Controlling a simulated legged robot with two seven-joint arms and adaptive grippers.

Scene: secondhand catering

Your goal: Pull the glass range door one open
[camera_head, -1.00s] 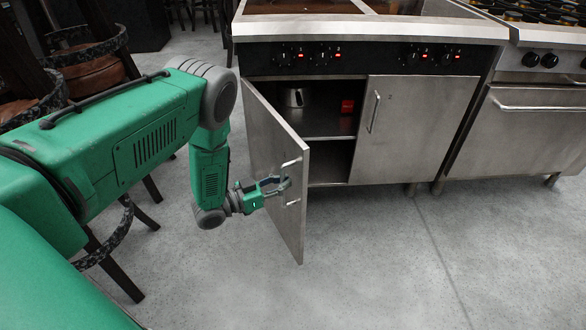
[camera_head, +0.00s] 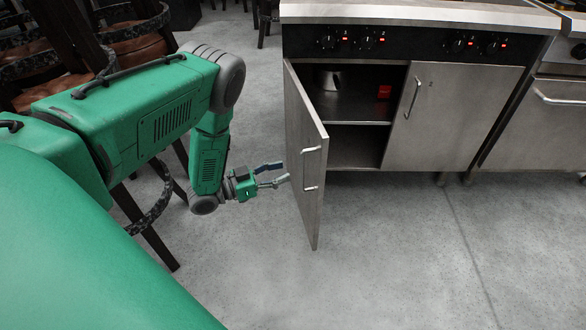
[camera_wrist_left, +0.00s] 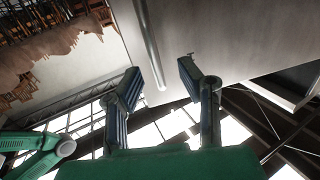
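The left cabinet door (camera_head: 308,120) of the metal range unit stands swung open toward the left. It is a plain steel panel; I see no glass in it. Its handle (camera_head: 311,188) is on the outer face. My left gripper (camera_head: 284,173) is open, just left of that face near the handle, and appears empty. In the left wrist view, its two spread fingers (camera_wrist_left: 160,78) point at the door panel (camera_wrist_left: 225,35), with the handle bar (camera_wrist_left: 150,42) showing between them in the picture. Contact cannot be made out. My right gripper is out of view.
The cabinet shelf (camera_head: 345,108) holds a metal pot (camera_head: 330,79) and a red object (camera_head: 384,91). The right cabinet door (camera_head: 445,120) is shut. A second steel range (camera_head: 540,125) stands at the right. Dark chairs (camera_head: 125,45) crowd the left. The floor (camera_head: 400,260) in front is clear.

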